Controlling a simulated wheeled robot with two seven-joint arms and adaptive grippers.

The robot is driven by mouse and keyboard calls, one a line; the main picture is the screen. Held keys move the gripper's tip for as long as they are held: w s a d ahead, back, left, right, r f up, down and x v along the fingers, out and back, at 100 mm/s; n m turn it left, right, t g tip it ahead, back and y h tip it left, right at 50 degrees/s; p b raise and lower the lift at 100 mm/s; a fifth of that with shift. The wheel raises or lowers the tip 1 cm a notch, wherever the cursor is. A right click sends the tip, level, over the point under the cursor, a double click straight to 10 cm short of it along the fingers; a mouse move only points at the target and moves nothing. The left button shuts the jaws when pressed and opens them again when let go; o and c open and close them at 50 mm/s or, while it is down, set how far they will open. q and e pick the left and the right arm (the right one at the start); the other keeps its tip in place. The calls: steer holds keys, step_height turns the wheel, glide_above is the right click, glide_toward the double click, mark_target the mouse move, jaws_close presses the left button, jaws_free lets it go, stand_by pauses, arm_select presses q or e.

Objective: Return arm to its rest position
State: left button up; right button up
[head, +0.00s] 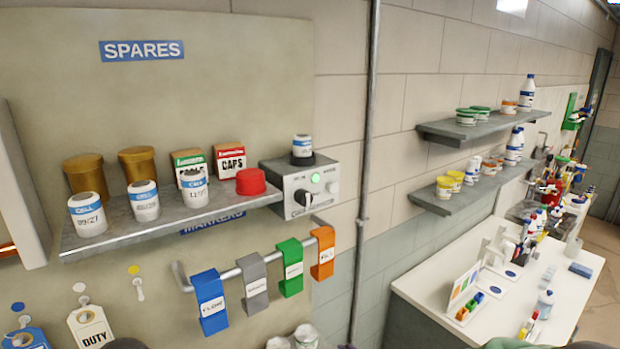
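Neither of my grippers can be made out in the head view. Small dark shapes cut off at the bottom edge may be parts of my own arms, but I cannot tell. The grey spares shelf (150,232) on the left wall holds white cells with blue bands, such as the front one (88,215), two brown tubs, two small boxes and a red cap (250,181). A grey tester box (305,190) with a lit green light stands at the shelf's right end, with a white cell (302,146) upright on top.
Below the shelf a rail (228,273) carries blue, grey, green and orange tags. Duty tags (90,325) hang at lower left. A vertical pipe (368,150) runs down the wall. Two wall shelves (480,127) with jars and a cluttered white bench (430,285) are at right.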

steer(key=s+d+f+m+g+h, duration=0.1)
steer(key=s+f+m+g, duration=0.3)
steer(key=s+f, duration=0.7)
steer(key=s+d+f+m+g+h, duration=0.15)
steer(key=s+f+m, duration=0.5)
steer(key=f, duration=0.65)
steer(key=s+f+m+g, duration=0.25)
steer(key=s+f, duration=0.25)
steer(key=s, duration=0.7)
step_height(320, 180, down, 10)
steer(key=w+a+n+b, duration=0.1)
steer(key=w+b, duration=0.1)
steer(key=b, duration=1)
steer(key=shift+a+f+y, duration=0.25)
steer(key=shift+a+y, duration=0.1)
steer(key=shift+a, duration=0.05)
steer(key=shift+w, duration=0.1)
